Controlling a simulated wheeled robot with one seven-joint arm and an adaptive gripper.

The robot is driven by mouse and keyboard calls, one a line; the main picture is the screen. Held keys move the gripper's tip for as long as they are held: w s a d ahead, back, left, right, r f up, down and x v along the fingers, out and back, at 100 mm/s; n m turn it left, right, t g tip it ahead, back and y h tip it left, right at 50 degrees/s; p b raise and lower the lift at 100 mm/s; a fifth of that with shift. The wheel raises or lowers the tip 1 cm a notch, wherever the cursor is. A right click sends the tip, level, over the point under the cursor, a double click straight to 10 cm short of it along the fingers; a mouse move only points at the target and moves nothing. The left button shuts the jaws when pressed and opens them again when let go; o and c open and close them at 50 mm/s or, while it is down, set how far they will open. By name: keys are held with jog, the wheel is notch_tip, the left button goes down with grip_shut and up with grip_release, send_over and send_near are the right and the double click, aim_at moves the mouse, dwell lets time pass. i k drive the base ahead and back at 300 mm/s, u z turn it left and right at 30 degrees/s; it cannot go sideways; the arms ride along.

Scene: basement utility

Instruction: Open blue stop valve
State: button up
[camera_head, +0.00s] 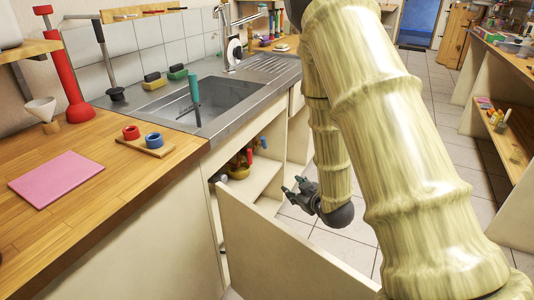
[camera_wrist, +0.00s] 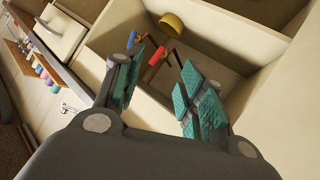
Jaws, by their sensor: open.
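The blue stop valve's handle (camera_head: 263,143) shows inside the open cabinet under the sink. It also shows in the wrist view (camera_wrist: 131,39), past my left finger, at the end of a copper-coloured pipe. A red valve handle (camera_head: 249,157) is beside it, and in the wrist view (camera_wrist: 157,55) it lies beyond the gap between my fingers. My gripper (camera_head: 291,187) is outside the cabinet, to the right of the valves. In the wrist view (camera_wrist: 159,70) its teal-padded fingers are apart and empty, touching neither handle. The blue handle's exact turn is too small to tell.
A yellow item (camera_wrist: 172,23) sits in the cabinet near the valves. The open cabinet door (camera_head: 285,250) stands out below and in front of my gripper. The cabinet walls and a divider bound the space around the valves. The sink counter (camera_head: 215,135) is above.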

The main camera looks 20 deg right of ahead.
aim_at(263, 141)
jog(key=z, duration=0.05)
jog(key=i, duration=1)
jog(key=u, duration=0.05)
